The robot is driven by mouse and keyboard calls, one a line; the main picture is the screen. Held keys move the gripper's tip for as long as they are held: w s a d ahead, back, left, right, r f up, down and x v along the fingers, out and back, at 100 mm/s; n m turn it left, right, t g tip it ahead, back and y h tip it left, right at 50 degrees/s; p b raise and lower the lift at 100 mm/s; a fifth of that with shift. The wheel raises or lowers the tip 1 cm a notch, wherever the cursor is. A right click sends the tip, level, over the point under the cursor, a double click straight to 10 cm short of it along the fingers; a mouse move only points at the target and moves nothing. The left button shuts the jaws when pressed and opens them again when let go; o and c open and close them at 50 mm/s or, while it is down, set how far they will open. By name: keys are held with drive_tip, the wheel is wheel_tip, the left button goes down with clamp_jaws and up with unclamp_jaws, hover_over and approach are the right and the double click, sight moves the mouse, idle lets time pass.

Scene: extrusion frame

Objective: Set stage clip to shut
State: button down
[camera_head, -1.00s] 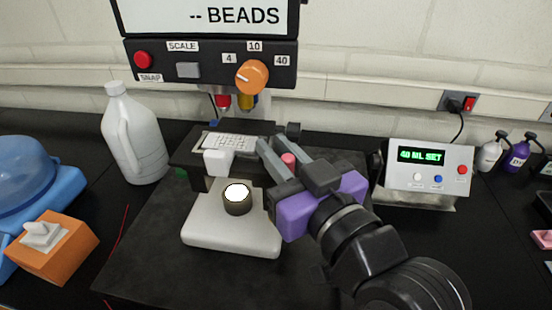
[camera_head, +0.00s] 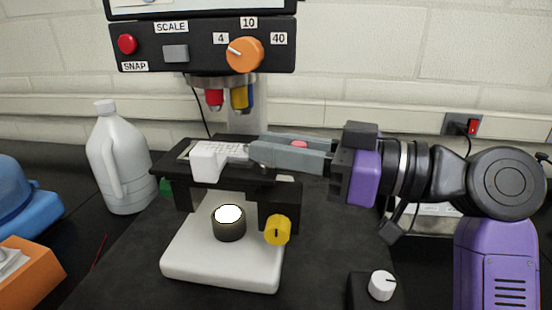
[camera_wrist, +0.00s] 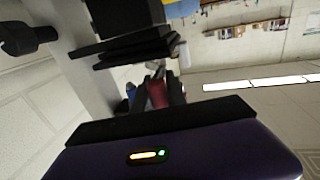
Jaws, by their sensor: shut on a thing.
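The microscope stage (camera_head: 285,188) is black and carries a pale gridded plate (camera_head: 225,149) and a white block (camera_head: 207,162) at its left front. A pink-red knob (camera_head: 299,144), seemingly the stage clip's handle, stands at the stage's right part; its lower part is hidden by a finger. My gripper (camera_head: 262,152) reaches in from the right, its grey fingers nearly level over the stage. It is shut, apparently on the knob. In the wrist view, a red piece (camera_wrist: 157,93) shows between dark finger shapes. The clip's arm cannot be made out.
Red and yellow objectives (camera_head: 238,98) hang close above the stage. A yellow knob (camera_head: 277,230) sits below it, beside the lit lamp (camera_head: 229,222). A white jug (camera_head: 121,165) stands left. A white dial (camera_head: 381,286) is at front right.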

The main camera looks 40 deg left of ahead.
drive_tip(key=shift+g, duration=0.3)
drive_tip(key=c, duration=1.3)
unclamp_jaws()
drive_tip(key=shift+b+v, duration=0.55)
drive_tip(key=shift+v, duration=3.35)
drive_tip(key=shift+w, duration=0.1)
